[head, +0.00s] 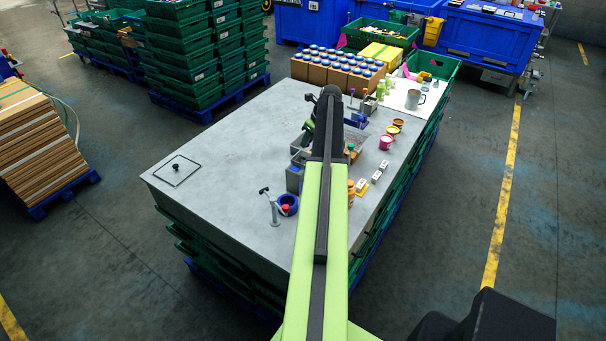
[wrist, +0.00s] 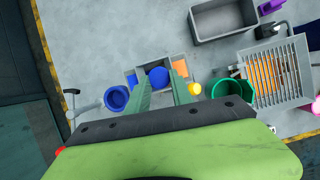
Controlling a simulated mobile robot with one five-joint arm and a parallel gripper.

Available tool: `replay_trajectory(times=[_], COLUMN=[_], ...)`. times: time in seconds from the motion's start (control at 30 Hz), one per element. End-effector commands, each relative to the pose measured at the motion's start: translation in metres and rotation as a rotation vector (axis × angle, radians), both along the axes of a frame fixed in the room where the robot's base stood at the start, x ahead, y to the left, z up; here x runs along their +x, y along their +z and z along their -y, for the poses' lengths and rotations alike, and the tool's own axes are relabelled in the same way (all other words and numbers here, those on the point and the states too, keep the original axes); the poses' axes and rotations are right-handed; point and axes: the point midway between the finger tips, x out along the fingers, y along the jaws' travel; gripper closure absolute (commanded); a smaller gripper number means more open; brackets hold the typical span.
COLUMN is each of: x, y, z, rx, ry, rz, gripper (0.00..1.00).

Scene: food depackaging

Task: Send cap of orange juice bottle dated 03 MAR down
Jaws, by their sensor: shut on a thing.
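My gripper (wrist: 160,67) shows in the wrist view with its two green fingers pointing away from me. The fingers are shut on a round blue cap (wrist: 158,78). I cannot tell if a bottle is under the cap, and no date can be read. In the head view my arm hides most of the gripper and the cap. Several blue-capped bottles (head: 335,68) stand in brown cartons at the table's back.
A blue pot (wrist: 116,98) is left of the fingers, beside a stand (head: 273,208). A yellow object (wrist: 194,88), a green pot (wrist: 228,88) and a slotted grey grate (wrist: 268,72) are to the right. A grey bin (wrist: 222,32) lies beyond. The grey table (head: 220,150) is mostly bare at left.

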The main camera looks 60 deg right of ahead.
Motion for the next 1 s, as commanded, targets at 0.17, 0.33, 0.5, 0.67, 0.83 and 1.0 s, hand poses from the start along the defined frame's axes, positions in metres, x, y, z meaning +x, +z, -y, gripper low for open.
replay_trajectory(times=[0.17,0.33,0.5,0.67,0.83,1.0], x=[-0.004,-0.005,-0.006,-0.006,-0.007,-0.007], y=[-0.031,-0.051,-0.052,-0.051,-0.051,-0.051], z=[0.003,0.005,0.005,0.006,0.006,0.006], rx=[0.0,0.0,0.0,0.0,0.0,0.0], ry=[-0.005,-0.008,-0.009,-0.01,-0.01,-0.01], rz=[0.0,0.0,0.0,0.0,0.0,0.0], gripper=[1.0,1.0,1.0,0.72,0.49,0.47])
